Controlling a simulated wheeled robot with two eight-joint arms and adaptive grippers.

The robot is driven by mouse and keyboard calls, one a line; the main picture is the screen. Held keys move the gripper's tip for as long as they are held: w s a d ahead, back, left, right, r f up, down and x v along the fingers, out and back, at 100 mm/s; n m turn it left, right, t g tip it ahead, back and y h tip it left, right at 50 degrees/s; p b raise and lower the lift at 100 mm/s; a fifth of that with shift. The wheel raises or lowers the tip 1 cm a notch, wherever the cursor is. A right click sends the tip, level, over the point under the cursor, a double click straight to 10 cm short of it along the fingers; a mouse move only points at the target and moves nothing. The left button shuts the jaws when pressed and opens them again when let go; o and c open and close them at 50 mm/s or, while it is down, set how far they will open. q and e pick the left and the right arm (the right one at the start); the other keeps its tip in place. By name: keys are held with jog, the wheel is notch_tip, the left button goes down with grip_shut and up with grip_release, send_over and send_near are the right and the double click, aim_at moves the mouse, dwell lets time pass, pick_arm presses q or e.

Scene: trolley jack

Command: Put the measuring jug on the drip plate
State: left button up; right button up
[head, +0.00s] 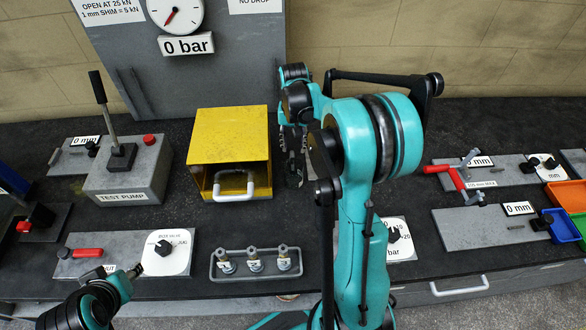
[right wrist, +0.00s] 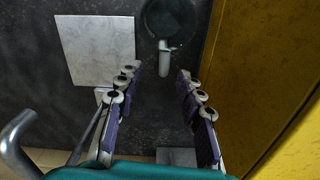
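The measuring jug (right wrist: 170,18) shows in the right wrist view as a dark, round vessel with a pale handle (right wrist: 163,62) pointing toward my right gripper. A pale grey square plate (right wrist: 97,48), which looks like the drip plate, lies flat on the dark bench left of the jug and apart from it. My right gripper (right wrist: 156,74) is open and empty, its fingers short of the handle, which lines up with the gap between them. In the head view my right gripper (head: 292,168) is beside the yellow box; my arm hides the jug and plate.
The yellow box (head: 228,135) with a white handle stands close beside my right gripper. A test pump (head: 125,170) with an upright lever is at left. A rack (head: 255,263) with several fittings lies in front. Plates with red handles and coloured bins (head: 568,195) are at right.

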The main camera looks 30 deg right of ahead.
aim_at(293, 168)
jog(key=f, duration=0.2)
jog(key=w+f, duration=0.1)
jog(key=shift+d+f+b, duration=0.25)
jog(key=shift+d+b, duration=0.05)
jog(key=shift+b, duration=0.05)
jog(key=shift+s+f, duration=0.15)
jog(key=shift+f, duration=0.15)
jog(key=f, duration=0.1)
jog(key=f+b, duration=0.1)
jog(key=f, duration=0.3)
jog(key=shift+a+b, duration=0.3)
jog(key=shift+b, duration=0.1)
jog(key=shift+r, duration=0.1)
grip_shut()
